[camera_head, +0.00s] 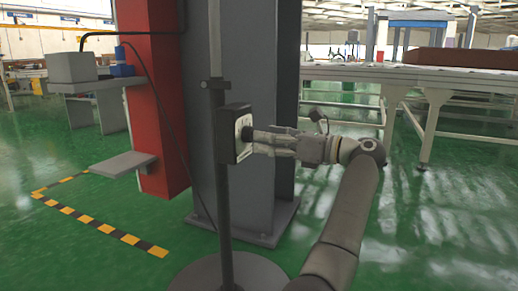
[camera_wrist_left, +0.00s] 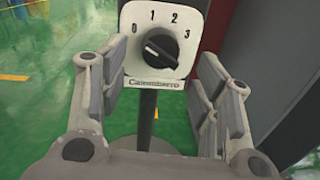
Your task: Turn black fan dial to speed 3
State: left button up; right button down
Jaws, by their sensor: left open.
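The black fan dial (camera_wrist_left: 160,48) sits on a white plate (camera_wrist_left: 134,64) marked 0, 1, 2, 3. A pale line on the dial slants toward the upper left, on the 0 side. In the head view the dial (camera_head: 247,134) is seen from the side on a black box (camera_head: 228,135) on a dark pole. My left gripper (camera_head: 258,142) is close in front of it. In the wrist view my left gripper (camera_wrist_left: 163,75) is open, its fingers on either side of the plate, nothing held. Contact with the dial cannot be told. My right gripper is not in view.
The pole (camera_head: 225,200) stands on a round base (camera_head: 200,277). A wide grey column (camera_head: 270,195) and a red post (camera_head: 155,60) are close behind. A long table (camera_head: 480,72) stands at the back right. The green floor at the right is clear.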

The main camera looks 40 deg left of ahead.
aim_at(251, 135)
pick_arm(q)
jog(key=shift+s+a+b, duration=0.15)
jog(key=shift+a+b, duration=0.2)
jog(key=shift+a, duration=0.45)
jog(key=shift+s+a+b, duration=0.1)
jog(key=shift+a+b, duration=0.2)
jog(key=shift+a, duration=0.5)
jog(key=shift+c, duration=0.2)
jog(key=c, duration=1)
